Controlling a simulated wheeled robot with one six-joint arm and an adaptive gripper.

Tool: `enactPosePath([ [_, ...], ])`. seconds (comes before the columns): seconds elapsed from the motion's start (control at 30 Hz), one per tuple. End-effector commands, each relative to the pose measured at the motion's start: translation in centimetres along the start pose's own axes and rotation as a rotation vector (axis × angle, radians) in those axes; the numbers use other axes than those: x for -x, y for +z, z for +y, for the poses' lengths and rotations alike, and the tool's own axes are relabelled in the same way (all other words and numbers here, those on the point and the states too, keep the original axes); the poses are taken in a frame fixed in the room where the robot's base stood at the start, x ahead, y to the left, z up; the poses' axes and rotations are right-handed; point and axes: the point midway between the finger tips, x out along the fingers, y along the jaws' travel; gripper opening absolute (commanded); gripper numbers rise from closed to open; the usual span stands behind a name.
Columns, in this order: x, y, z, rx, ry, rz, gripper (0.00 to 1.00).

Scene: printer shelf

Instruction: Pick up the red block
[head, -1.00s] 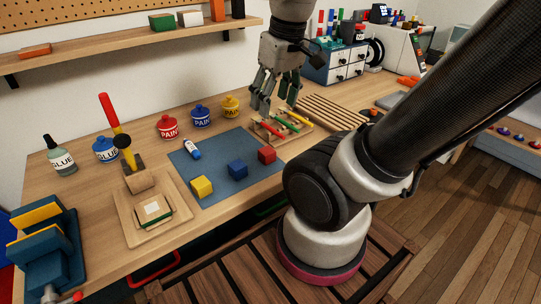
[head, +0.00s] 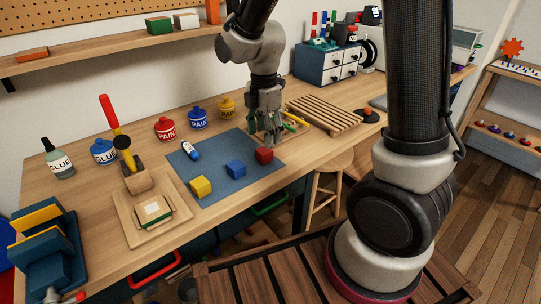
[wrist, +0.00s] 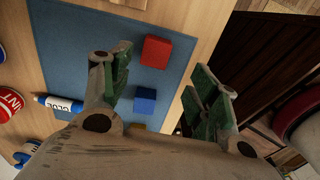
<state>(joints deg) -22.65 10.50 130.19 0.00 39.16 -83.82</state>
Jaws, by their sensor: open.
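The red block (head: 264,155) sits at the right end of the blue mat (head: 217,178) on the wooden workbench. My gripper (head: 262,135) is open and empty, pointing down above and just behind the red block in the head view. In the wrist view the red block (wrist: 156,50) shows whole, in the gap between the two green-padded fingers. The blue block (head: 236,169) and the yellow block (head: 200,187) sit further left on the mat. In the head view the finger tips partly overlap the area behind the red block; I cannot tell their exact height.
A glue stick (head: 190,150) lies on the mat. Paint pots (head: 198,118) stand behind the mat.

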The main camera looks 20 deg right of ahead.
Motion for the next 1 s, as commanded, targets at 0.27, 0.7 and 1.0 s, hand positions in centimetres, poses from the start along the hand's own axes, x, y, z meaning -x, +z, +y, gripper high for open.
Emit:
enactPosePath([
  [0.27,-3.2,0.2,0.1,0.013,-0.006,-0.001,0.61],
  [0.7,-7.7,0.5,0.7,0.012,-0.002,0.000,0.61],
  [1.0,-7.6,0.5,0.7,0.012,-0.002,0.000,0.30],
])
